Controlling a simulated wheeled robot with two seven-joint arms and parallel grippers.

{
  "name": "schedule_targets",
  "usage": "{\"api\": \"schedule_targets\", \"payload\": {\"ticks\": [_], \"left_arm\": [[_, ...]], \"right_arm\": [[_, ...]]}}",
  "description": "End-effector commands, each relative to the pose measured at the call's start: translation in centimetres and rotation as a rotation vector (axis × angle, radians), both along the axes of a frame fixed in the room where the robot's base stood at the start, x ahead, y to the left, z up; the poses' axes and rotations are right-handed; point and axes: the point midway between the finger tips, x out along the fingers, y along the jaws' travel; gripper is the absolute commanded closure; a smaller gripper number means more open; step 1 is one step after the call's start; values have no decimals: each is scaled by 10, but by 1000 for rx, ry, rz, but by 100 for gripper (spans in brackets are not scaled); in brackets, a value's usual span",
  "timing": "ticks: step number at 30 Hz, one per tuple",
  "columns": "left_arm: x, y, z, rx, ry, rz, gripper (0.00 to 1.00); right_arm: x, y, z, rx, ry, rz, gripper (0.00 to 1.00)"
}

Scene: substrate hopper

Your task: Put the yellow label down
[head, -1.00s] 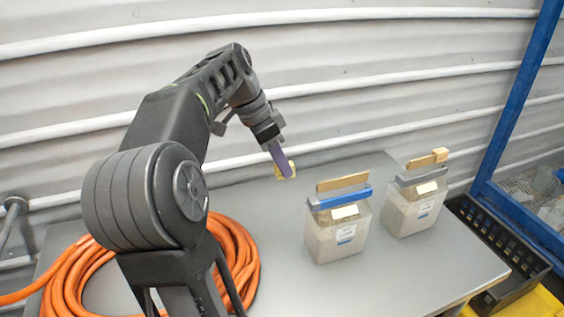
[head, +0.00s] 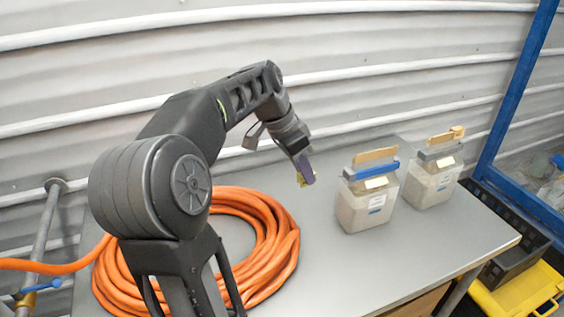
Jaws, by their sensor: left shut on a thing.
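My left gripper (head: 305,172) comes in from the left and points down over the grey table (head: 290,279). It is shut on the yellow label (head: 300,180), a small piece mostly hidden behind the purple fingers. The label appears close to the table top, left of the blue-lidded container; I cannot tell whether it touches the table. My right gripper is out of view.
Two clear containers with pale contents stand to the right, one with a blue lid strip (head: 365,207) and one grey (head: 432,187). A coiled orange hose (head: 270,270) lies on the left. A black crate (head: 512,250) and yellow box (head: 520,295) are beyond the right edge.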

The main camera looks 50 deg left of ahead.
Motion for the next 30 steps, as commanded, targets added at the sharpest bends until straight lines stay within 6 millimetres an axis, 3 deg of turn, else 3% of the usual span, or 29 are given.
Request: {"api": "schedule_targets", "payload": {"ticks": [11,17,21,24,27,30], "left_arm": [[70,-69,-51,2,7,79,100],[113,-139,-85,6,8,119,100],[141,-210,-110,7,4,145,100],[151,-250,-122,6,-2,159,100],[156,-274,-128,4,-7,170,100],[158,-285,-131,2,-9,176,100]], "right_arm": [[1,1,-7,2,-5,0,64],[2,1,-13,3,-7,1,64],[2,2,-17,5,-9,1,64],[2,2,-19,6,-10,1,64],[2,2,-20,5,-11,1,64],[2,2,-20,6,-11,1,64]]}}
